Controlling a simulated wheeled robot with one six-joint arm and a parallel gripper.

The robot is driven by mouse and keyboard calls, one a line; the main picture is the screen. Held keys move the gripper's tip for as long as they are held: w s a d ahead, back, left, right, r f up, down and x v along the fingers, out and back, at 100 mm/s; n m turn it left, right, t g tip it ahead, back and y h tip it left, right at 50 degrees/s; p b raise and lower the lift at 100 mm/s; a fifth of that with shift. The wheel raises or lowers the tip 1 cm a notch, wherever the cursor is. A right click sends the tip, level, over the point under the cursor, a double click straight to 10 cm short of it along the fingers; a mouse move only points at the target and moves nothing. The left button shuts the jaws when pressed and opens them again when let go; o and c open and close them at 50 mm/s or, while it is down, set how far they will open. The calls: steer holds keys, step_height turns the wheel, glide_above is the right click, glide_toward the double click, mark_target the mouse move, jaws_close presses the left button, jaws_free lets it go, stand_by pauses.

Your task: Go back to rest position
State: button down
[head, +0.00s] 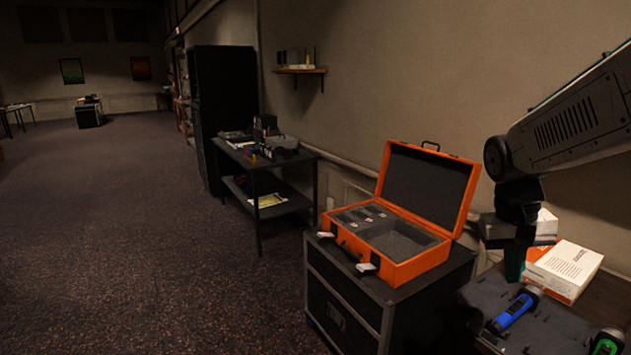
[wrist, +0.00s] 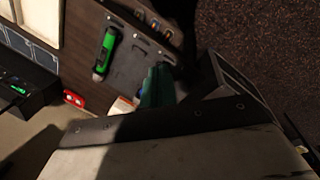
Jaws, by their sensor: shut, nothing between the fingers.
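My arm reaches in from the right in the head view. My gripper (head: 514,268) hangs down from it, in front of the white boxes and above the back of the desk with the tools. Its dark green fingers look together with nothing between them. In the wrist view the green fingers (wrist: 155,90) show near the middle, over the edge of a grey tool panel (wrist: 135,68). A blue-and-black tool (head: 515,310) lies on the desk below the gripper. A green-and-black tool (head: 606,343) lies at the bottom right and also shows in the wrist view (wrist: 105,52).
An open orange case (head: 405,272) with grey foam inside stands on a black cabinet (head: 345,312), left of the gripper. A white box (head: 563,268) lies on the desk. A dark side table (head: 283,160) stands along the wall. The floor at left is clear.

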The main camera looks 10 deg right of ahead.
steer(key=s+a+r+n+t+y, duration=0.2)
steer(key=s+a+n, duration=0.2)
steer(key=s+a, duration=1)
steer(key=shift+s+a+r, duration=0.2)
steer(key=shift+s+a, duration=0.2)
steer(key=shift+s, duration=0.3)
